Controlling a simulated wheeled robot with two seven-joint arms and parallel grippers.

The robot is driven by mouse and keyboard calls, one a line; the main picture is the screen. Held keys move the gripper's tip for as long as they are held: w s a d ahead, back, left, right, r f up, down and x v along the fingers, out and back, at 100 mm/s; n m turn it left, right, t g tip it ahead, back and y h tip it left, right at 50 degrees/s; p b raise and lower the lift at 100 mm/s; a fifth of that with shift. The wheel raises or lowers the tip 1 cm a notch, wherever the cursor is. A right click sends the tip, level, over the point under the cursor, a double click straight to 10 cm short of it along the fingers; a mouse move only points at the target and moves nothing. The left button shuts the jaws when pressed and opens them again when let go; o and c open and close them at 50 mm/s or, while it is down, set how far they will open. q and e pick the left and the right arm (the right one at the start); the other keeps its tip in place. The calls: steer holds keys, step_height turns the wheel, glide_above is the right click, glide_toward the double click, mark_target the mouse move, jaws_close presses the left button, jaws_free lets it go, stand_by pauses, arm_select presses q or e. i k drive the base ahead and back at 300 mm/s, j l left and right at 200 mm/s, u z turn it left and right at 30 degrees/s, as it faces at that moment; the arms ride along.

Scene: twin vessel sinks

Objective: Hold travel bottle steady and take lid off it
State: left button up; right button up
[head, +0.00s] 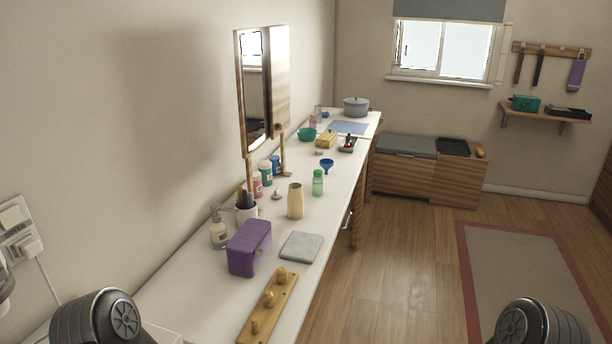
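Only dark rounded links of my arms show, at the bottom left and bottom right corners. Neither gripper is in view, and nothing touches the bottle.
A purple box (250,248), a grey slab (301,247) and a wooden peg board (267,306) lie nearer on the counter. A blue funnel (327,166) stands behind the bottle. A tall mirror (255,92) is on the left. The wooden floor (400,270) right of the counter is open.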

mark_target(316, 182)
steer(key=z, duration=1.15)
steer(key=i, duration=4.35)
steer(key=u, duration=3.65)
steer(key=l, duration=0.1)
